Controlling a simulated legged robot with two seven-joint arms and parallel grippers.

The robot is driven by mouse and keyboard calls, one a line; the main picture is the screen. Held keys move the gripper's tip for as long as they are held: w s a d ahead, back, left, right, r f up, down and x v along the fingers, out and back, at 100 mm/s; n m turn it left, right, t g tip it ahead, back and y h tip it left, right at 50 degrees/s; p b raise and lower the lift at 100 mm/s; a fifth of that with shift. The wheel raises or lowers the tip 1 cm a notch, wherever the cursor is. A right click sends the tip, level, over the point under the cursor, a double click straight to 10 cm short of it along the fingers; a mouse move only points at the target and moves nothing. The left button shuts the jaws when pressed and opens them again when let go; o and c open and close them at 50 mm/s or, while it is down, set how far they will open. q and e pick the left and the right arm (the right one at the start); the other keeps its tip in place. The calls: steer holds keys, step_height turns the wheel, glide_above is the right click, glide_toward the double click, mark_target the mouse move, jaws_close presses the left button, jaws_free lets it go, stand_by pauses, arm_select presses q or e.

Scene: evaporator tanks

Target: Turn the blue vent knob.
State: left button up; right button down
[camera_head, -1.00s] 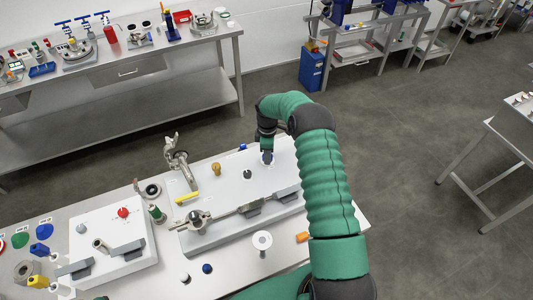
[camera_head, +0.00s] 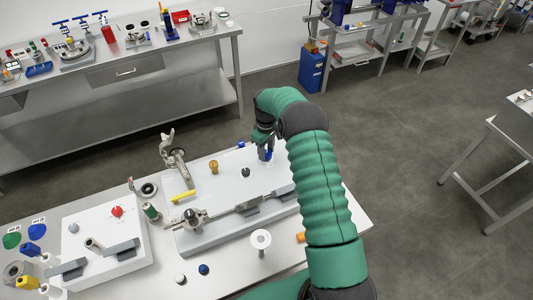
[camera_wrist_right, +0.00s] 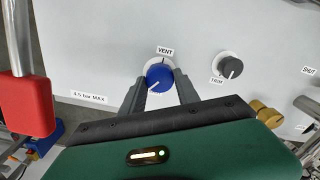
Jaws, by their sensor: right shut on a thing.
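The blue vent knob (camera_wrist_right: 159,76) is on a white panel under a "VENT" label in the right wrist view. In the head view the right gripper (camera_head: 266,153) reaches down to the panel's far right part, and only a little of the blue knob (camera_head: 269,156) shows beside the fingers. My left gripper is not in view.
A dark grey trim knob (camera_wrist_right: 231,67) is right of the vent knob. A red block on a metal bar (camera_wrist_right: 27,104) stands at the left. In the head view a brass knob (camera_head: 214,167), a yellow bar (camera_head: 184,197) and a metal lever assembly (camera_head: 195,219) are left of the gripper.

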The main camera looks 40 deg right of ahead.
steer(key=m, duration=0.2)
steer(key=m+b, duration=0.1)
steer(key=shift+w+d+r+m, duration=0.15)
steer(key=shift+w+r+m, duration=0.05)
steer(key=shift+w+m, duration=0.2)
steer(key=m, duration=0.3)
steer(key=shift+s+m+b, duration=0.1)
steer(key=shift+m+b, duration=0.2)
steer(key=shift+b, duration=0.05)
steer(key=m, duration=0.3)
steer(key=shift+m, duration=0.4)
steer(key=m, duration=0.4)
steer(key=shift+s+d, duration=0.1)
steer(key=m, duration=0.6)
steer(key=shift+m, duration=0.4)
steer(key=m, duration=0.6)
steer(key=shift+s, duration=0.15)
steer(key=shift+m, duration=0.4)
